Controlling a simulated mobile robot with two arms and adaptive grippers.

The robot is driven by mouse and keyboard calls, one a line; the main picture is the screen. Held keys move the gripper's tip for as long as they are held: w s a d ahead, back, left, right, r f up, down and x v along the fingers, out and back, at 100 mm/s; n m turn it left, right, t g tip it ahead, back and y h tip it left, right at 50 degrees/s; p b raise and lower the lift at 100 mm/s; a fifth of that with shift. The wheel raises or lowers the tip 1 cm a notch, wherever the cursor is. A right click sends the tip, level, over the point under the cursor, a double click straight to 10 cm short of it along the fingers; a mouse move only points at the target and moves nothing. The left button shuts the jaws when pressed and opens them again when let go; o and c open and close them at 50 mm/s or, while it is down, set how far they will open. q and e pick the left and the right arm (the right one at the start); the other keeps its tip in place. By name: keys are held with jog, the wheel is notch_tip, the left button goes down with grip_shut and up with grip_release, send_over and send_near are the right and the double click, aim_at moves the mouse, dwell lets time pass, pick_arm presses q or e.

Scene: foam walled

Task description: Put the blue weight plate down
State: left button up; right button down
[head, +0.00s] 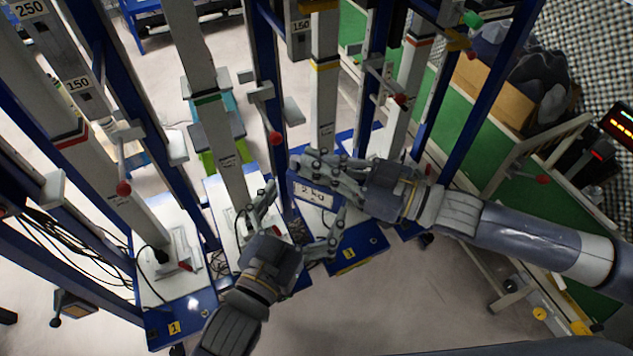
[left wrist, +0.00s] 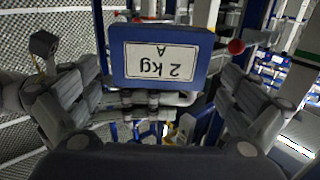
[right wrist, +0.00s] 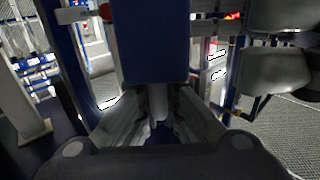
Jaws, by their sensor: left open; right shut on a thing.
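The blue weight plate (head: 312,194) is a blue block with a white label reading 2 kg. It is held up in front of the machine uprights. My right gripper (head: 322,172) is shut on it from the right. In the right wrist view, the plate's plain blue side (right wrist: 147,40) stands between the fingers, whose tips are partly hidden. My left gripper (head: 302,216) is open and empty just below the plate. In the left wrist view, the plate (left wrist: 166,55) is straight ahead between the spread fingers, its label upside down, with no clear contact.
Tall grey and blue uprights stand close behind the grippers on white and blue bases (head: 168,290) numbered in yellow. A green bench (head: 560,215) with a wooden frame is at right, with a cardboard box (head: 490,95) behind. Cables hang at left. The front floor is open.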

aim_at(313, 189)
pick_arm(q)
jog(key=shift+x, duration=2.5)
pick_arm(e)
jog(key=shift+r, duration=0.4)
pick_arm(q)
jog(key=c, duration=1.8)
jog(key=shift+r, duration=0.55)
pick_arm(e)
jog(key=c, duration=1.9)
grip_release()
pick_arm(q)
jog(key=shift+f, duration=0.1)
pick_arm(e)
jog(key=shift+o, duration=0.5)
jog(key=shift+s, duration=0.1)
